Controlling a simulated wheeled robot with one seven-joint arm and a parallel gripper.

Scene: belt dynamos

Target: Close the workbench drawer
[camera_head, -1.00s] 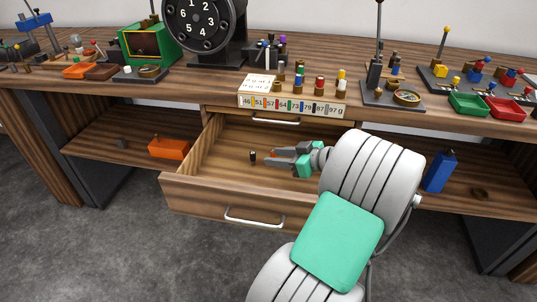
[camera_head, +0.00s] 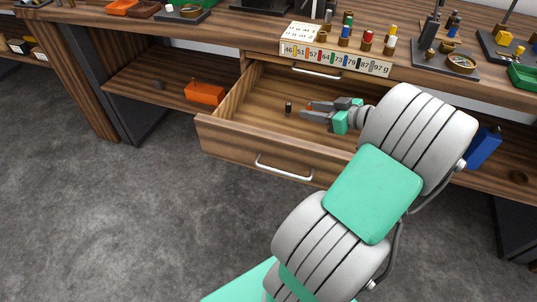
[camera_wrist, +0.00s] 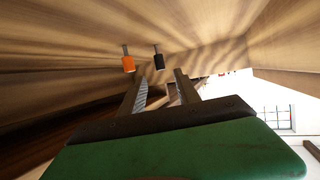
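The workbench drawer (camera_head: 222,139) is pulled well out below the bench top. Its wooden front carries a pale bar handle (camera_head: 284,168). My gripper (camera_head: 304,110) is inside the drawer's outline, above its floor, with the arm reaching in over the front right part. In the wrist view my gripper (camera_wrist: 160,86) has its two fingers apart with nothing between them. A small black cylinder (camera_head: 288,107) stands in the drawer just left of the fingertips. The wrist view shows this black piece (camera_wrist: 159,62) beside an orange one (camera_wrist: 128,64), both beyond the fingertips.
A second, shut drawer handle (camera_head: 317,73) shows above the open drawer. A numbered weight rack (camera_head: 335,57) stands on the bench top. An orange box (camera_head: 205,93) lies on the lower shelf at left, a blue box (camera_head: 483,148) at right. The grey floor before the drawer is free at left.

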